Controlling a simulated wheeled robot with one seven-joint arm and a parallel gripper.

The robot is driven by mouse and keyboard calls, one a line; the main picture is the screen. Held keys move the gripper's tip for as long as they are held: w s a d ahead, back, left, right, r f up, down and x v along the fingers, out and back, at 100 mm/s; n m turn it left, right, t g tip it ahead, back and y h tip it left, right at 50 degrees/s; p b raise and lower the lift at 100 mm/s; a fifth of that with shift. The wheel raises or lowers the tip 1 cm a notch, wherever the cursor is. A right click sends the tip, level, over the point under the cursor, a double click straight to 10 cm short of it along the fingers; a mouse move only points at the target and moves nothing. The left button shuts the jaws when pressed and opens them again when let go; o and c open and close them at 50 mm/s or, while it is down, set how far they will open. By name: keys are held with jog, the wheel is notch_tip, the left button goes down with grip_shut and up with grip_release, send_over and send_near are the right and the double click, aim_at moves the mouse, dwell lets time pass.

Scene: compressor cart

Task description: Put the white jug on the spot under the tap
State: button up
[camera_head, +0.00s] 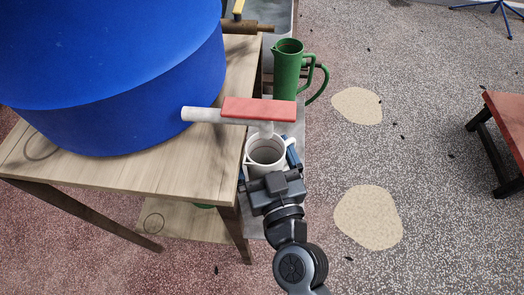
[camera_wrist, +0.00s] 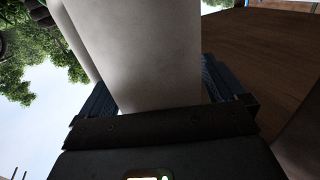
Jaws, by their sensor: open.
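The white jug (camera_head: 266,150) stands upright below the outlet of the tap, close to the wooden table's right edge. The tap (camera_head: 202,114) is a pale pipe with a flat red handle (camera_head: 258,110), coming out of the blue barrel. My gripper (camera_head: 272,172) is at the near side of the jug, with its blue fingers open on either side of it. In the wrist view the jug's pale wall (camera_wrist: 145,55) fills the space between the fingers. The spot under the jug is hidden.
A green jug (camera_head: 289,70) stands just behind the tap. The blue barrel (camera_head: 110,80) fills much of the wooden table (camera_head: 200,165). A brown-red bench (camera_head: 508,125) stands at the far right.

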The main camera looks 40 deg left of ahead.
jog(key=b+v, duration=0.3)
jog(key=v, duration=0.9)
jog(key=shift+b, duration=0.35)
jog(key=s+d+f+m+t+h, duration=0.2)
jog(key=d+m+h, duration=0.15)
jog(key=d, duration=0.55)
jog(key=s+d+f+m+t+h, duration=0.15)
jog(key=d+h, duration=0.25)
jog(key=d, duration=0.6)
jog(key=s+d+r+m+h, duration=0.3)
jog(key=s+d, duration=0.2)
jog(key=s, duration=0.1)
jog(key=s+d+r+m+h, duration=0.2)
jog(key=s+d+r+h, duration=0.1)
jog(key=s+d, duration=0.3)
jog(key=shift+s+m+t+h, duration=0.4)
jog(key=shift+s+h, duration=0.15)
jog(key=shift+s, duration=0.25)
